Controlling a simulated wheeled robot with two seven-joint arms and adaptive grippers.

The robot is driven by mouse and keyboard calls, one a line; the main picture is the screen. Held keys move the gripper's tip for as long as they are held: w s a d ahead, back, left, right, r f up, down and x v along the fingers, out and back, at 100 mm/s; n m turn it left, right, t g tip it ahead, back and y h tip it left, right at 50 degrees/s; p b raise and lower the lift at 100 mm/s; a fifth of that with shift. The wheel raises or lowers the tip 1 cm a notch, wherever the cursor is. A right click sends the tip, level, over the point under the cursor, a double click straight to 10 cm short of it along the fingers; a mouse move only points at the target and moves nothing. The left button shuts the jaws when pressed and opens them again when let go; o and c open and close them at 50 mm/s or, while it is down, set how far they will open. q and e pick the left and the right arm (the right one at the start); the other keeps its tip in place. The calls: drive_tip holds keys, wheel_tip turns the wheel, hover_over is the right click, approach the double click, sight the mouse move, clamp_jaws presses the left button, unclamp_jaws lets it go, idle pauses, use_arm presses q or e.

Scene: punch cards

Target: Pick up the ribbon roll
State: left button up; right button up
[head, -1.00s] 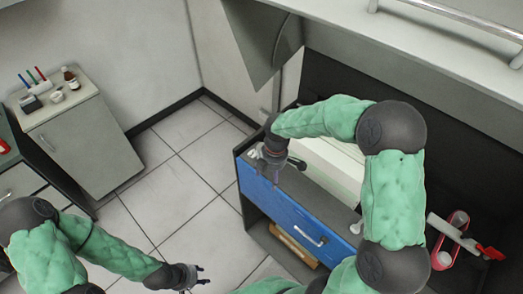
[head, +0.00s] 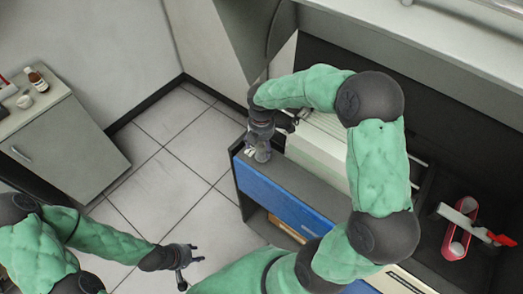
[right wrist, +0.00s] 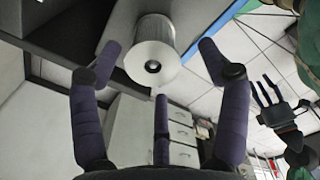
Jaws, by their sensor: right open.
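The ribbon roll (right wrist: 152,55) is a white cylinder with a dark round core, seen end-on in the right wrist view. My right gripper (right wrist: 160,75) is open, with purple fingers spread to the left and right of the roll and a third finger below it. I cannot tell whether any finger touches it. In the head view my right gripper (head: 268,128) is over the far left corner of the blue-fronted cabinet, where a small pale object, probably the roll, is partly hidden. My left gripper (head: 183,262) is empty above the floor, with its fingers spread.
The cabinet has a blue drawer front (head: 285,200) and a grey top, with a pale box-like unit (head: 318,145) behind. A red holder (head: 460,230) lies in the dark bay at right. A side cabinet (head: 65,140) with a bottle stands at left. The floor between is clear.

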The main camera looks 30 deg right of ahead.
drive_tip(key=shift+w+d+f, duration=0.1)
drive_tip(key=shift+w+f, duration=0.05)
drive_tip(key=shift+f, duration=1.3)
drive_tip(key=shift+w+d+f, duration=0.1)
drive_tip(key=shift+f, duration=1.35)
drive_tip(key=c, duration=1.3)
